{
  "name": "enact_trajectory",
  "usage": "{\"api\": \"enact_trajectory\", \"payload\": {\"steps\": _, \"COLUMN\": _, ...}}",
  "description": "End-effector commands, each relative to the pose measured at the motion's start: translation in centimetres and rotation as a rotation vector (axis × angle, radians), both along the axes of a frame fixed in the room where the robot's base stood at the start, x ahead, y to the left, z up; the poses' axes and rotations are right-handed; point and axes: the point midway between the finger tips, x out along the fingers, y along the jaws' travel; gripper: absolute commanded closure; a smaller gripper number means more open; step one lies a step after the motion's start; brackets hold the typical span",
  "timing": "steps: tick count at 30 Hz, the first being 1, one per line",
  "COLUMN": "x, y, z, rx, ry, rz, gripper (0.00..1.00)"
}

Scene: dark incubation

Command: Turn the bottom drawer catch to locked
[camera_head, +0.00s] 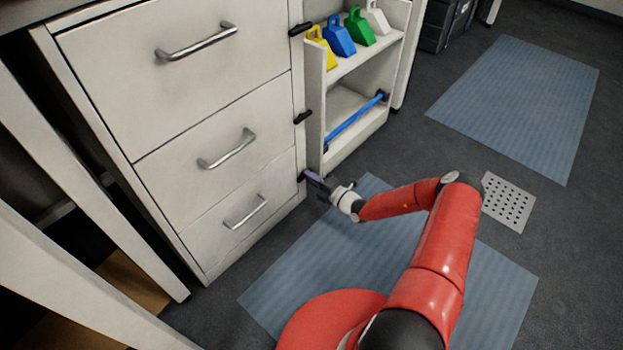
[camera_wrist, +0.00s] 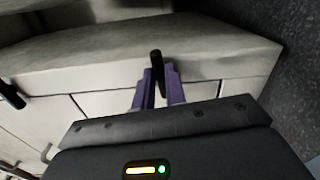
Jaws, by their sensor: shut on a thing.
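The bottom drawer (camera_head: 220,232) is closed, flush with the white cabinet front, and has a silver bar handle (camera_head: 246,213). Its catch (camera_wrist: 155,57) is a small black lever on the cabinet's edge strip. My gripper (camera_head: 313,180) has purple fingers and reaches the strip at the bottom drawer's height. In the wrist view, my gripper (camera_wrist: 158,82) is shut on the catch, with the black lever between the fingertips and its end showing beyond them. In the head view the fingers mostly hide this catch, so its exact angle is hard to tell.
The middle catch (camera_head: 303,117) and top catch (camera_head: 300,29) sit higher on the strip. Beside it, an open shelf (camera_head: 352,66) holds coloured scoop-like items, with a blue bar (camera_head: 355,122) below. Blue mats (camera_head: 520,105) and a perforated plate (camera_head: 508,201) lie on the floor.

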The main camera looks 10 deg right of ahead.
Motion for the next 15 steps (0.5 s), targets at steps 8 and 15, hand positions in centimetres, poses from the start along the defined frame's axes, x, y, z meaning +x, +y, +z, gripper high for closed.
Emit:
{"api": "enact_trajectory", "payload": {"steps": 8, "x": 0.01, "y": -0.09, "z": -0.16, "rx": 0.083, "ry": 0.063, "rz": -0.001, "gripper": 1.0}}
{"api": "enact_trajectory", "payload": {"steps": 15, "x": 0.01, "y": -0.09, "z": -0.15, "rx": 0.106, "ry": 0.08, "rz": -0.001, "gripper": 1.0}}
